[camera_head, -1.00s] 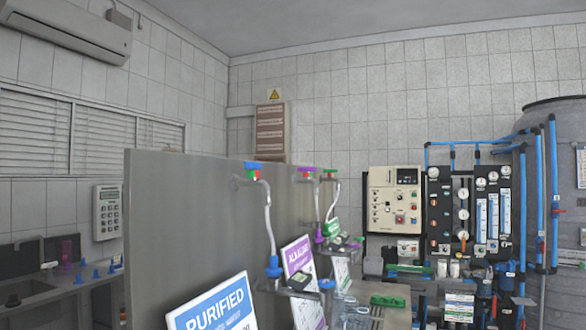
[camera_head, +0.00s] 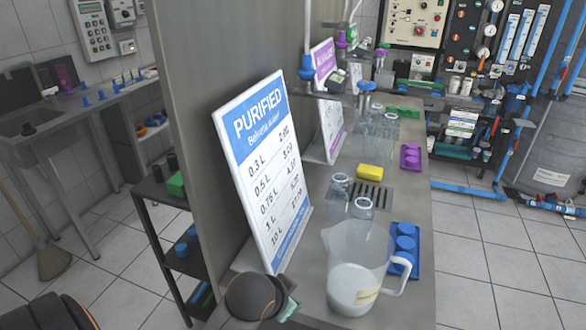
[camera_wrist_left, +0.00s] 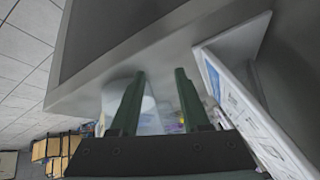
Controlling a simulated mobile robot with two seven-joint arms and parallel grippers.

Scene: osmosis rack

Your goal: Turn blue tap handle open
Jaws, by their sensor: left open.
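The upper blue tap handle, seen earlier on the tall panel, is outside the head view now. The lower end of its pipe shows a blue fitting (camera_head: 305,68), and a blue knob (camera_head: 367,86) stands to the right of it. My left gripper (camera_wrist_left: 158,88) shows in the left wrist view with its two dark green fingers apart and nothing clearly held between them. A dark rounded part of my left arm shows at the bottom of the head view, below the PURIFIED sign (camera_head: 262,165). It is well below the blue fitting. My right gripper is not in view.
A blue tray (camera_head: 405,250) and a yellow sponge (camera_head: 370,172) are close by. The grey panel (camera_head: 225,60) borders the counter's left side.

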